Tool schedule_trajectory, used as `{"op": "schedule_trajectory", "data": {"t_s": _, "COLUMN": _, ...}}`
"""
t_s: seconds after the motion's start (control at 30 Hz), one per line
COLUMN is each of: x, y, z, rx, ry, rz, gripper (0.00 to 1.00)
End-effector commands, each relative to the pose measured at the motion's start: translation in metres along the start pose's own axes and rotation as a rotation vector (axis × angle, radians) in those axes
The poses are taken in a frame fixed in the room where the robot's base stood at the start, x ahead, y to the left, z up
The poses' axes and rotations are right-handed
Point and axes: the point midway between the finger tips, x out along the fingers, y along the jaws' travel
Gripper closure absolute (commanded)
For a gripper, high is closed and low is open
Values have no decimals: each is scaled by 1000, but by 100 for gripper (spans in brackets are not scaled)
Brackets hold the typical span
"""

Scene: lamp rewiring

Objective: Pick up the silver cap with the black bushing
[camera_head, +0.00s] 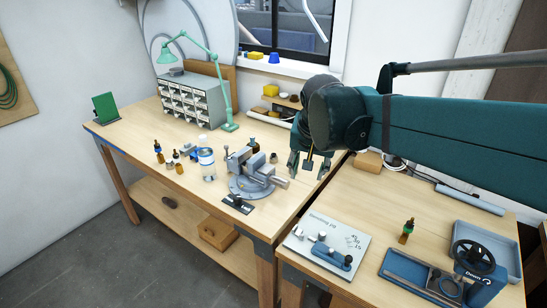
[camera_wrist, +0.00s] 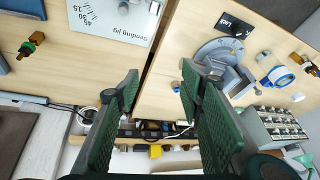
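My gripper (camera_head: 309,167) hangs above the right part of the bench, to the right of the vise. In the wrist view its two green fingers (camera_wrist: 161,92) are wide apart with nothing between them. A small grey piece (camera_head: 273,158) stands on the bench behind the vise jaws, and a darker small cylinder (camera_head: 254,146) stands to its left. One of these may be the silver cap with the black bushing; they are too small to tell. In the wrist view two tiny pieces (camera_wrist: 181,63) show beside the right finger, also unclear.
The grey vise (camera_head: 250,175) stands left of my gripper, with a black plate (camera_head: 238,204) before it. The bending jig (camera_head: 330,246) and blue press (camera_head: 472,262) are on the front-right table.

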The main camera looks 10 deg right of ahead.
Motion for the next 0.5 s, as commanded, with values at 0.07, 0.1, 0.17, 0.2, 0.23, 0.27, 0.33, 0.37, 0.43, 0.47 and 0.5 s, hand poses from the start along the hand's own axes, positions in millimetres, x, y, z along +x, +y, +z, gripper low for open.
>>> {"op": "schedule_trajectory", "data": {"t_s": 0.07, "x": -1, "y": -8, "z": -15, "rx": 27, "ry": -8, "rz": 12, "gripper": 62}}
{"op": "schedule_trajectory", "data": {"t_s": 0.1, "x": 0, "y": -12, "z": -22, "rx": 43, "ry": -12, "rz": 18, "gripper": 62}}
{"op": "schedule_trajectory", "data": {"t_s": 0.17, "x": 2, "y": -17, "z": -32, "rx": 65, "ry": -18, "rz": 28, "gripper": 62}}
{"op": "schedule_trajectory", "data": {"t_s": 0.2, "x": 3, "y": -21, "z": -38, "rx": 81, "ry": -23, "rz": 35, "gripper": 62}}
{"op": "schedule_trajectory", "data": {"t_s": 0.23, "x": 4, "y": -24, "z": -42, "rx": 92, "ry": -25, "rz": 39, "gripper": 62}}
{"op": "schedule_trajectory", "data": {"t_s": 0.27, "x": 5, "y": -26, "z": -47, "rx": 104, "ry": -28, "rz": 44, "gripper": 62}}
{"op": "schedule_trajectory", "data": {"t_s": 0.33, "x": 8, "y": -33, "z": -58, "rx": 131, "ry": -34, "rz": 57, "gripper": 62}}
{"op": "schedule_trajectory", "data": {"t_s": 0.37, "x": 9, "y": -35, "z": -62, "rx": 142, "ry": -36, "rz": 62, "gripper": 62}}
{"op": "schedule_trajectory", "data": {"t_s": 0.43, "x": 12, "y": -42, "z": -73, "rx": 169, "ry": -41, "rz": 74, "gripper": 62}}
{"op": "schedule_trajectory", "data": {"t_s": 0.47, "x": 13, "y": -45, "z": -78, "rx": 181, "ry": -43, "rz": 79, "gripper": 62}}
{"op": "schedule_trajectory", "data": {"t_s": 0.5, "x": 15, "y": -48, "z": -84, "rx": 196, "ry": -47, "rz": 87, "gripper": 62}}
